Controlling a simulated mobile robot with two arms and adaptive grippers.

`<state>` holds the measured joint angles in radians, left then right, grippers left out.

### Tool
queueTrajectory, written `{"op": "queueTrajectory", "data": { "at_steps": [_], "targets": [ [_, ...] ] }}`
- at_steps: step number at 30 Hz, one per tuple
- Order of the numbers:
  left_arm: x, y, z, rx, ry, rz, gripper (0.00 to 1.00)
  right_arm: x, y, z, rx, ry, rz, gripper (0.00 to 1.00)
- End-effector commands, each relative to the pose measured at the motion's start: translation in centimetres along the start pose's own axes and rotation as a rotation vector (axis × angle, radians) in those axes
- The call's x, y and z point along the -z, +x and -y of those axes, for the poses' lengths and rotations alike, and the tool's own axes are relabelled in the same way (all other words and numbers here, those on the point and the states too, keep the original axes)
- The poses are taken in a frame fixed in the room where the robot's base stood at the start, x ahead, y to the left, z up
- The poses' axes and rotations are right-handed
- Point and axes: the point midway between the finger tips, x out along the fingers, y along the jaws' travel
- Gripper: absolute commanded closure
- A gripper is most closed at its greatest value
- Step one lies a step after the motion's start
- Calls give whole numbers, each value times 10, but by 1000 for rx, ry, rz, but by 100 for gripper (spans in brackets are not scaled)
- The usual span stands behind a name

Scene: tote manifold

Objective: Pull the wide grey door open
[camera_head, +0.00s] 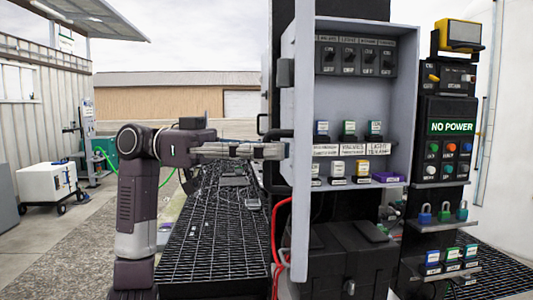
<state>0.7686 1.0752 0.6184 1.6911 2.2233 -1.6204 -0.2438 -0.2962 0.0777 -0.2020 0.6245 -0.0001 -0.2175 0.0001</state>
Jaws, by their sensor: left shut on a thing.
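The wide grey door (301,110) stands nearly edge-on to me in the middle of the head view, at the left side of a grey cabinet. The cabinet's inside shows to the right of it. A black handle (277,133) sticks out from the door's left face. My left gripper (276,151) reaches in from the left and is shut at this handle, its fingertips close to the door's face. The exact contact is partly hidden. My right gripper is not in view.
Inside the cabinet are a switch row (355,57) and shelves of small labelled blocks (348,130). A "NO POWER" panel (450,128) and padlocks (444,212) are at right. Red cables (277,235) hang below. A black grating (215,235) lies below my left arm.

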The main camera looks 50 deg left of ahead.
Motion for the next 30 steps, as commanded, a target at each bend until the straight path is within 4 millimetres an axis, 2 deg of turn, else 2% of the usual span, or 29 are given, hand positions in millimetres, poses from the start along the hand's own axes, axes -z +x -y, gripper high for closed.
{"op": "queueTrajectory", "data": {
  "at_steps": [12, 13, 15, 23, 26, 30],
  "targets": [
    [0, 0, 1, 3, -2, 1, 100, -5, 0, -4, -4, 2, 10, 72],
    [0, 0, 1, 3, -2, 1, 90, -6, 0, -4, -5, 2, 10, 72],
    [0, 0, 1, 3, -2, 1, 83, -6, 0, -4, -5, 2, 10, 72],
    [0, -1, 1, 3, -2, 1, 83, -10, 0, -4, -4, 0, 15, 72],
    [0, -6, 1, 4, -2, 0, 83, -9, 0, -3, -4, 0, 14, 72],
    [1, -27, 2, 5, -2, -3, 83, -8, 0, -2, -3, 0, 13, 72]
  ]
}}
